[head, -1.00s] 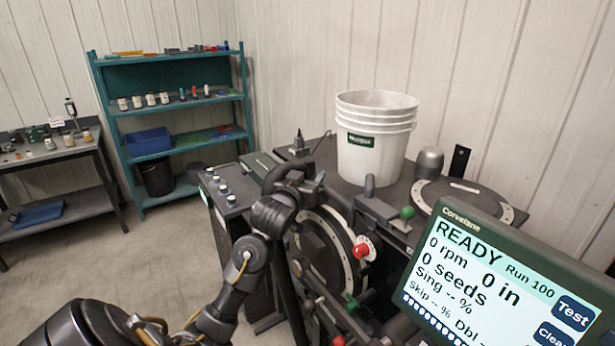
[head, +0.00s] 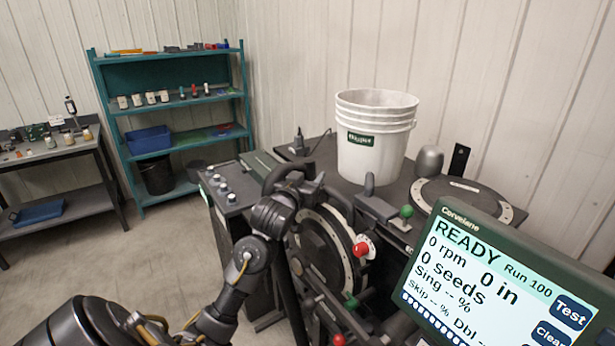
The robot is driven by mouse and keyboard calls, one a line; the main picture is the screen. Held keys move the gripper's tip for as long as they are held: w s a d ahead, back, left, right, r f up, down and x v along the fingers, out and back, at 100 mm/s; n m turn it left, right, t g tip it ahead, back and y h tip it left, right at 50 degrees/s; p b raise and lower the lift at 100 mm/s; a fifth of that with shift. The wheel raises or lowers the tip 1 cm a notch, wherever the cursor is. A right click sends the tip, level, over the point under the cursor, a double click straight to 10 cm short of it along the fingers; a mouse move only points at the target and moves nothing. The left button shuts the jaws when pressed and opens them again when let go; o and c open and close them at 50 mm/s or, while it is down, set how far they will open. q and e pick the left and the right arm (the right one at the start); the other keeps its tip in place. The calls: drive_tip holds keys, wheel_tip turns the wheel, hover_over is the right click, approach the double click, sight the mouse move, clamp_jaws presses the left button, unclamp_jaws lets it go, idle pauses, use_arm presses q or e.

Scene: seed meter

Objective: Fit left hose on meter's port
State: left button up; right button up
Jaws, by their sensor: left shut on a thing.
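The meter (head: 322,256) is a dark round housing with a pale graduated ring, on the front of the bench stand. A red knob (head: 361,249) sits at its right edge. My left gripper (head: 309,188) is above the meter's upper left, partly hidden by its own wrist. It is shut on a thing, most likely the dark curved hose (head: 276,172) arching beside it. The hose's end and the meter's port cannot be made out, so I cannot tell whether they touch. My right gripper is not in view.
A white bucket (head: 374,148) stands on the bench behind the meter. A display (head: 505,285) reading READY fills the lower right. A control box with knobs (head: 229,195) is left of the gripper. A teal shelf (head: 169,104) stands at the back left. The floor between is clear.

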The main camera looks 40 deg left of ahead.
use_arm(q)
drive_tip(key=shift+f, duration=0.3)
drive_tip(key=o, duration=1.2)
drive_tip(key=shift+o, duration=0.2)
drive_tip(key=shift+s, duration=0.15)
drive_tip(key=shift+s+d+f+b, duration=0.1)
drive_tip(key=shift+s+d+b, duration=0.05)
drive_tip(key=shift+s+b, duration=0.2)
drive_tip(key=b+v, duration=0.2)
drive_tip(key=v, duration=0.8)
